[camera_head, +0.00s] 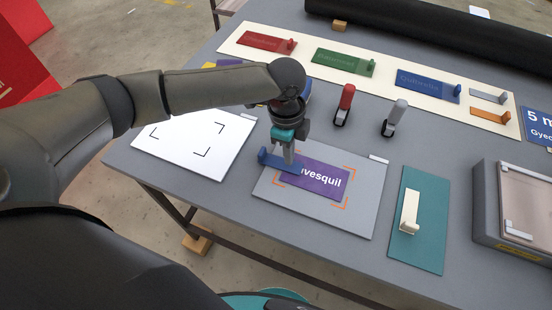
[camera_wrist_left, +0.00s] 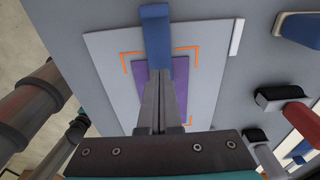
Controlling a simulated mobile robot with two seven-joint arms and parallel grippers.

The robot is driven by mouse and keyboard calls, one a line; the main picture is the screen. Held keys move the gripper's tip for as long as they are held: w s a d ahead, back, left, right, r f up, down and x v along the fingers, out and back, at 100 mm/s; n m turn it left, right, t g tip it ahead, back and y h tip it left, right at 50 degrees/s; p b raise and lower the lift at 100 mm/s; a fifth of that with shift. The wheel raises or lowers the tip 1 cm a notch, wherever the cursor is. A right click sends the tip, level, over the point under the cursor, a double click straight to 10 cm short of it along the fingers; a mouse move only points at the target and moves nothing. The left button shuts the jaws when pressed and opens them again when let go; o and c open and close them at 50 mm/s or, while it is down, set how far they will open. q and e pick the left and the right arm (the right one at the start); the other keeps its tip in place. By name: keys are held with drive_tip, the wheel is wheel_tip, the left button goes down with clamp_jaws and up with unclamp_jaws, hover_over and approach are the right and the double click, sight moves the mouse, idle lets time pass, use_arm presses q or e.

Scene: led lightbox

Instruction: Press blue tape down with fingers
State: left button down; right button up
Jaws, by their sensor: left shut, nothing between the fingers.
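A blue tape strip (camera_head: 278,161) with a raised tab at its left end lies across the left part of a purple panel (camera_head: 325,182) lettered "...vesquil". The panel lies inside orange corner marks on a light grey board (camera_head: 345,220). My left gripper (camera_head: 289,160) is shut and empty, pointing down at the blue strip. In the left wrist view the closed fingers (camera_wrist_left: 162,128) reach over the purple panel (camera_wrist_left: 195,88) toward the blue strip (camera_wrist_left: 157,40). I cannot tell if the fingertips touch it. My right gripper is not in view.
A white board (camera_head: 190,140) with black corner marks lies to the left. Red (camera_head: 345,103) and grey (camera_head: 395,118) handled tools stand behind. A teal board (camera_head: 425,215) with a cream handled piece and a grey box (camera_head: 515,215) are to the right. A rack of coloured panels (camera_head: 430,85) lies at the back.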

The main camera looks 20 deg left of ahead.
use_arm(q)
drive_tip(key=shift+d+f+b, duration=0.1)
drive_tip(key=shift+f+b, duration=0.2)
drive_tip(key=shift+f, duration=0.75)
drive_tip(key=shift+f, duration=0.1)
idle(0.3)
wheel_tip(320, 180, up, 3)
drive_tip(key=p, duration=0.4)
idle(0.3)
drive_tip(key=r+p, duration=0.4)
drive_tip(key=p, duration=0.1)
drive_tip(key=shift+a+r, duration=0.15)
drive_tip(key=shift+a, duration=0.15)
idle(0.5)
